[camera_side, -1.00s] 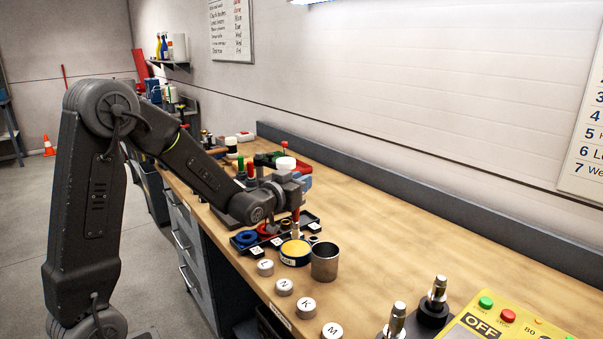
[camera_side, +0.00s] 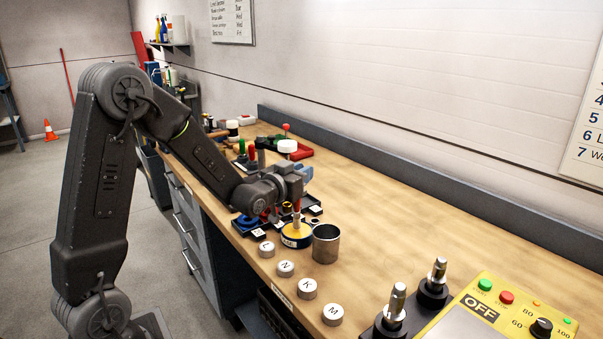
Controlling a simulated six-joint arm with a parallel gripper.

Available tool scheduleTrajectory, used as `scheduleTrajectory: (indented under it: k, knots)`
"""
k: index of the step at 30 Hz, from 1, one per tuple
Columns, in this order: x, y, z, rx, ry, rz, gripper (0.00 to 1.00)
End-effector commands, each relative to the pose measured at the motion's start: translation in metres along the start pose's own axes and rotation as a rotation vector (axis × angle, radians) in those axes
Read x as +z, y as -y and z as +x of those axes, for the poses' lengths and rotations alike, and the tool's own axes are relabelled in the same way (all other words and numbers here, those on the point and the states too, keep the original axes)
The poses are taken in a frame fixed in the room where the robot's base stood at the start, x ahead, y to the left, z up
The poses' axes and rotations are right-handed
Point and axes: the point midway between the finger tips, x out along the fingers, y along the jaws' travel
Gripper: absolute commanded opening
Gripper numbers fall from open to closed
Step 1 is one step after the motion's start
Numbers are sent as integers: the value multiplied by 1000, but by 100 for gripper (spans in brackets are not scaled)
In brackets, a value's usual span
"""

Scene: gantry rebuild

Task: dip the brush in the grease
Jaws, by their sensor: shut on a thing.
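My gripper (camera_side: 298,198) is shut on the brush (camera_side: 297,208), which hangs upright with its red handle up and its pale lower end down. The grease tin (camera_side: 292,243) is a low, dark blue round tin with a pale label, and yellow grease shows in its open top. The lower end of the brush is over the tin and overlaps the yellow grease in the side view. I cannot tell whether the bristles touch the grease.
A metal cup (camera_side: 326,246) stands just right of the tin. A dark parts tray (camera_side: 243,229) lies behind and left of it. Round lettered caps (camera_side: 307,289) line the front edge. A yellow control panel (camera_side: 515,325) is at right. The bench (camera_side: 420,220) toward the wall is clear.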

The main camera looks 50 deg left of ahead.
Motion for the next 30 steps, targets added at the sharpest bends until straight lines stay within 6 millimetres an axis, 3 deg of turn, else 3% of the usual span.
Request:
scheduleTrajectory:
  k: [30]
  knots:
    - [8,0,0,0,0,0,0]
